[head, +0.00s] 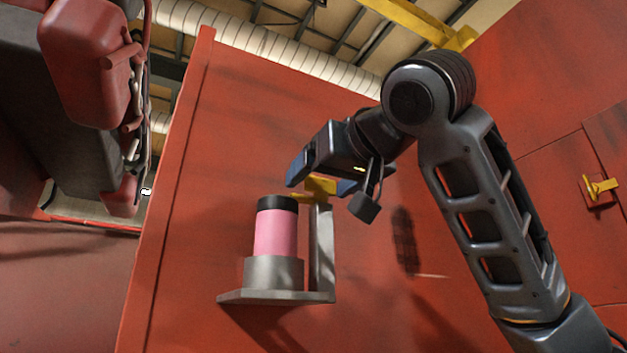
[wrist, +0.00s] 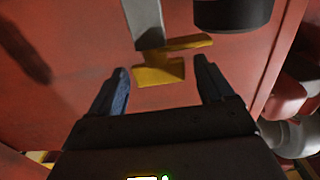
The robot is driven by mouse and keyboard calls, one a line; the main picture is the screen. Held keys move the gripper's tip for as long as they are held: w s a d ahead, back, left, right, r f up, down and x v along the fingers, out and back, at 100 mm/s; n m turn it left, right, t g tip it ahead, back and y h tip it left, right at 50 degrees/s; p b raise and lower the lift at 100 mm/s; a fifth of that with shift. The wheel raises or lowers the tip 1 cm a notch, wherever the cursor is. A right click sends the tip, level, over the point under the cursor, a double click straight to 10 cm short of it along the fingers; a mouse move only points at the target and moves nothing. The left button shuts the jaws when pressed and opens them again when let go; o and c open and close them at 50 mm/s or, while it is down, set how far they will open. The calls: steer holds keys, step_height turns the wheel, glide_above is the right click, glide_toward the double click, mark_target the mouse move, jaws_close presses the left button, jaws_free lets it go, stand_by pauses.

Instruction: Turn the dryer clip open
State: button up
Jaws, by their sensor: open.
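The dryer is a pink canister (head: 275,232) with a black cap, standing upright in a grey cup on a grey bracket (head: 322,250) fixed to the red wall. The yellow clip (head: 320,187) sits at the top of the bracket's upright, with an arm reaching towards the cap. In the wrist view the clip (wrist: 160,74) lies between and just ahead of the fingertips. My gripper (head: 318,185) is open around the clip's place, with a finger to each side (wrist: 162,80). I cannot tell whether either finger touches it. The black cap (wrist: 232,12) shows at the wrist view's top right.
A yellow latch (head: 601,187) is on the red panel at the far right. Red and dark train parts (head: 92,65) hang at the upper left. The red wall (head: 205,150) stands close behind the bracket. Open space lies left of the canister.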

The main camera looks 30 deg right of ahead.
steer(key=shift+w+p, duration=0.3)
steer(key=shift+w, duration=1.1)
steer(key=shift+c, duration=0.3)
steer(key=c, duration=0.9)
